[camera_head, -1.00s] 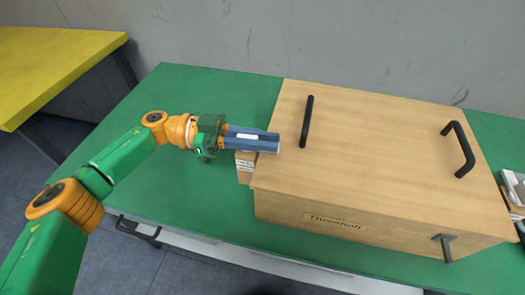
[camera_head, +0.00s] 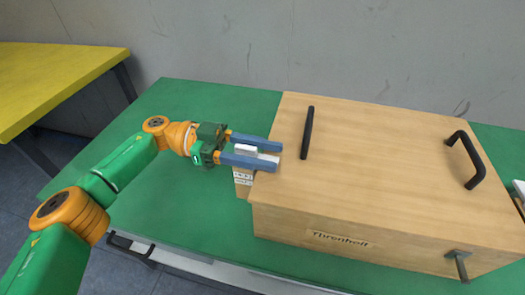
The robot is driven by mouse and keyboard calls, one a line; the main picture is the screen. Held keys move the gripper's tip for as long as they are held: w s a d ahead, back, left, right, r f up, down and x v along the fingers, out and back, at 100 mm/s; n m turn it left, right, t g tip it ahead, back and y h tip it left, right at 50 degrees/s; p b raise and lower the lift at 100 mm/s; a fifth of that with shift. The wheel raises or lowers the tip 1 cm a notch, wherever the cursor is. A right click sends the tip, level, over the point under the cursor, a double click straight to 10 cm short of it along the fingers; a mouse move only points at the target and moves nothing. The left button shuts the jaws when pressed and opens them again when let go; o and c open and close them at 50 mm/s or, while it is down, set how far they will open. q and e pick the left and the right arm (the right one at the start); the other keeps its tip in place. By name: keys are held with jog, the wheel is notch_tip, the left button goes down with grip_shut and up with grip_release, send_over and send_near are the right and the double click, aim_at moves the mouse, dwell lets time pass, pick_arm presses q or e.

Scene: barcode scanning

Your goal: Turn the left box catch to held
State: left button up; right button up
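A large wooden box (camera_head: 400,150) with a front label reading roughly "Threnholt" stands on the green table. A grey metal catch (camera_head: 458,262) sticks out at the right end of its front face, its arm hanging downward. No catch shows at the left end of that face. My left gripper (camera_head: 278,155) is at the box's upper left edge, far from this catch, with its blue fingers spread. A small carton with a white label (camera_head: 243,178) stands below the fingers, against the box's left side. The fingers partly hide it, and I cannot tell whether they touch it. My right gripper is out of view.
Two black handles, a left one (camera_head: 307,132) and a right one (camera_head: 468,160), rise from the box top. A white item (camera_head: 519,188) is cut off at the right edge. The green table (camera_head: 190,215) is clear at front left. A yellow table (camera_head: 55,80) stands at far left.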

aim_at(235, 148)
pick_arm(q)
jog(key=b+v, duration=0.1)
jog(key=v, duration=0.2)
jog(key=b+v, duration=0.2)
jog(key=shift+w+a+f, duration=0.2)
jog(key=shift+a, duration=0.15)
jog(key=shift+w+a+r+b, duration=0.15)
jog(key=shift+a+b, duration=0.2)
jog(key=shift+a, duration=0.35)
jog(key=shift+r, duration=0.1)
